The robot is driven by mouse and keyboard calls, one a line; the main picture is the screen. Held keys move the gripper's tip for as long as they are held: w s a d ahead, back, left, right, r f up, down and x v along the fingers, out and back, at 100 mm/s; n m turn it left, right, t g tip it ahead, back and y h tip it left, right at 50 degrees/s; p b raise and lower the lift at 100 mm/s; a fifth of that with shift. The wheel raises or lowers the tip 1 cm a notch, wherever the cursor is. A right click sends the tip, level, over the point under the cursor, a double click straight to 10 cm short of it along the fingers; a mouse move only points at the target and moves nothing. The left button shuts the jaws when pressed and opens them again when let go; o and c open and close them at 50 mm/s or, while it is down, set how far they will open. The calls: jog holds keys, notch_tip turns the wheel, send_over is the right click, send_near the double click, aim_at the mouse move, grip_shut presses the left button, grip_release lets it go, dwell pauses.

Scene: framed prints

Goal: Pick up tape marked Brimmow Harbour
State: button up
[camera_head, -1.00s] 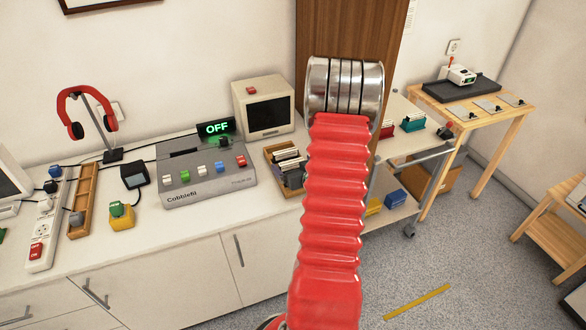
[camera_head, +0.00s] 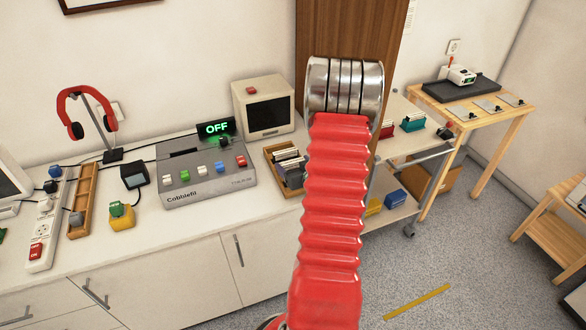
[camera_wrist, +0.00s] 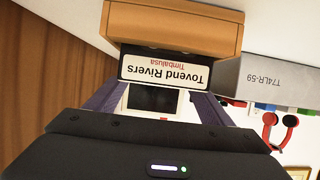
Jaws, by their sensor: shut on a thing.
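In the wrist view, which is upside down, a tape (camera_wrist: 163,72) has a white label reading "Tovend Rivers", with "Timbalusa" in red. It sits between the fingertips of my gripper (camera_wrist: 160,88), which is shut on it. No "Brimmow Harbour" label can be read in either view. A wooden tray (camera_wrist: 172,28) is right against the tape in the wrist view. In the head view, several tapes (camera_head: 289,163) stand in the small wooden tray (camera_head: 270,157) on the counter. My red arm hides my gripper and part of the tray there.
A grey Cobblefit machine (camera_head: 207,180) with coloured buttons and an "OFF" sign stands left of the tray. A small monitor (camera_head: 265,108) is behind it. A trolley (camera_head: 400,150) holding coloured items stands at right. Open floor lies in front.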

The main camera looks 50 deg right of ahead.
jog(key=shift+c, duration=1.4)
notch_tip(320, 180, up, 10)
jog(key=shift+w, duration=0.1)
